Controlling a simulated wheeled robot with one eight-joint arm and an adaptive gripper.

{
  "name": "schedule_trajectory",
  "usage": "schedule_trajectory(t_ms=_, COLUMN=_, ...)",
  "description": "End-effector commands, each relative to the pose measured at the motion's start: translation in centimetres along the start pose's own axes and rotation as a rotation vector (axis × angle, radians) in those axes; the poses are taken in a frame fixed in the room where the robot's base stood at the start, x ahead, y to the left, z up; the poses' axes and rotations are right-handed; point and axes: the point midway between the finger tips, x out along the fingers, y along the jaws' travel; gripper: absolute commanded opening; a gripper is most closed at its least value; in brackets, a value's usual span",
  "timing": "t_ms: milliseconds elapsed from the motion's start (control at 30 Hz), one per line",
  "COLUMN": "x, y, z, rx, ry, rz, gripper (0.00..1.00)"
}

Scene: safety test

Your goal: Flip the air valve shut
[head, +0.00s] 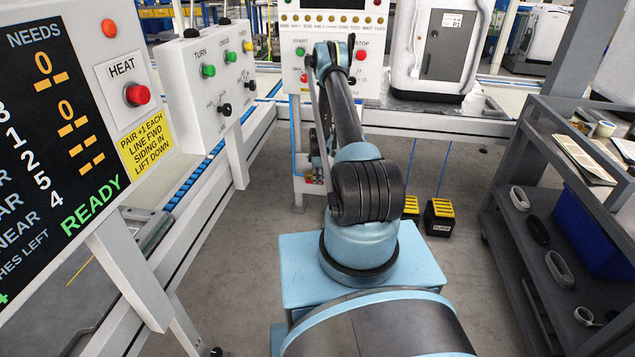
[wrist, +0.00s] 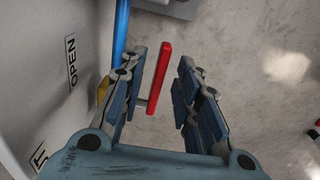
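The air valve's red lever handle (wrist: 160,78) shows in the wrist view as a long narrow bar. It lies between the two fingers of my gripper (wrist: 163,62), with a visible gap to the right finger; whether it touches the left finger I cannot tell. The gripper is open. A blue pipe (wrist: 121,32) runs beside the left finger, and a bit of yellow valve body (wrist: 103,90) shows behind that finger. In the head view my arm mostly hides the gripper and valve.
The grey panel (wrist: 35,75) stands close on the left of my gripper. In the head view, a button console (head: 290,75) is above the valve area, yellow-topped foot pedals (head: 438,210) are on the floor, and a shelf cart (head: 515,150) stands at right.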

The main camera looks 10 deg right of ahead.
Motion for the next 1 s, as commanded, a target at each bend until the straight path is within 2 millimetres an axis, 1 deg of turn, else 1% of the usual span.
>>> schedule_trajectory(t_ms=133, x=0.85, y=-0.01, z=0.00, rx=0.000, ry=0.000, rz=0.000, gripper=0.30)
schedule_trajectory(t_ms=467, x=1.02, y=-0.03, z=0.00, rx=0.000, ry=0.000, rz=0.000, gripper=0.30)
schedule_trajectory(t_ms=500, x=1.02, y=-0.03, z=0.00, rx=0.000, ry=0.000, rz=0.000, gripper=0.21)
schedule_trajectory(t_ms=600, x=1.01, y=-0.03, z=0.00, rx=0.000, ry=0.000, rz=0.000, gripper=0.00)
schedule_trajectory(t_ms=867, x=0.99, y=0.05, z=0.09, rx=0.001, ry=-0.002, rz=0.001, gripper=0.00)
schedule_trajectory(t_ms=1000, x=0.89, y=0.32, z=0.81, rx=0.009, ry=-0.018, rz=0.001, gripper=0.00)
